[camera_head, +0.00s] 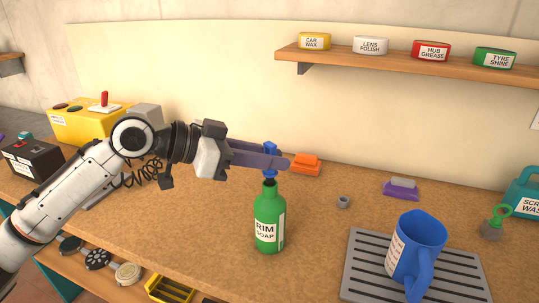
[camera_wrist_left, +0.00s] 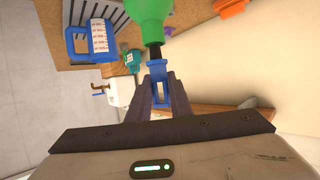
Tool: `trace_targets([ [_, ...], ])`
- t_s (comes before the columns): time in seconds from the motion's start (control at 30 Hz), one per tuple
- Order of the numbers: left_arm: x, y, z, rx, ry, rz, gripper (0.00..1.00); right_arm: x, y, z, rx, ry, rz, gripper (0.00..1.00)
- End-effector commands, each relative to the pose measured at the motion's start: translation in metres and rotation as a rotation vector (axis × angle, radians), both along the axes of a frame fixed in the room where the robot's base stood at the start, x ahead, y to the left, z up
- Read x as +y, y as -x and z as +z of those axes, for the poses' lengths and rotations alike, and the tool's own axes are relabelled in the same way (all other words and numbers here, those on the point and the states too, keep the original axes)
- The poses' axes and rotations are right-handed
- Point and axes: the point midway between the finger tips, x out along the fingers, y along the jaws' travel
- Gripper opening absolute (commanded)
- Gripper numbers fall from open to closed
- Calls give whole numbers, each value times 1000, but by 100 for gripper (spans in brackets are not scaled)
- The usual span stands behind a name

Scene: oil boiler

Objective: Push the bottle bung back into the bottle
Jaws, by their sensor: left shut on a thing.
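The green bottle (camera_head: 270,222) with a white "RIM SOAP" label stands upright on the workbench. Its dark neck (camera_head: 269,187) points up. My left gripper (camera_head: 288,162) is shut on the blue bung (camera_head: 270,148) and holds it directly above the bottle mouth. In the left wrist view the bung (camera_wrist_left: 158,70) sits between the fingers (camera_wrist_left: 160,88), in line with the dark neck (camera_wrist_left: 154,52) and green bottle (camera_wrist_left: 148,15). The bung's lower end is close to the mouth; I cannot tell whether it touches. My right gripper is not in view.
A blue jug (camera_head: 417,247) stands on a grey slatted rack (camera_head: 356,268) at right. An orange block (camera_head: 305,165), a small grey nut (camera_head: 343,202) and a purple brush (camera_head: 401,189) lie behind. A yellow control box (camera_head: 88,124) and a black battery (camera_head: 35,160) are at left.

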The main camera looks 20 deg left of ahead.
Motion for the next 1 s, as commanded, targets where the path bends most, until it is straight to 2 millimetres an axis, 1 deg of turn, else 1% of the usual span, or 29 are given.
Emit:
trace_targets([
  [0.8,0,0,-25,-1,0,0,0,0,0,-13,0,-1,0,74],
  [0.83,0,0,-24,-1,0,0,24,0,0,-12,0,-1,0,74],
  [0.93,0,0,-24,-1,-1,0,40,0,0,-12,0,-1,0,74],
  [1.0,0,0,-24,-1,-1,0,40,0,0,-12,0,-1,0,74],
])
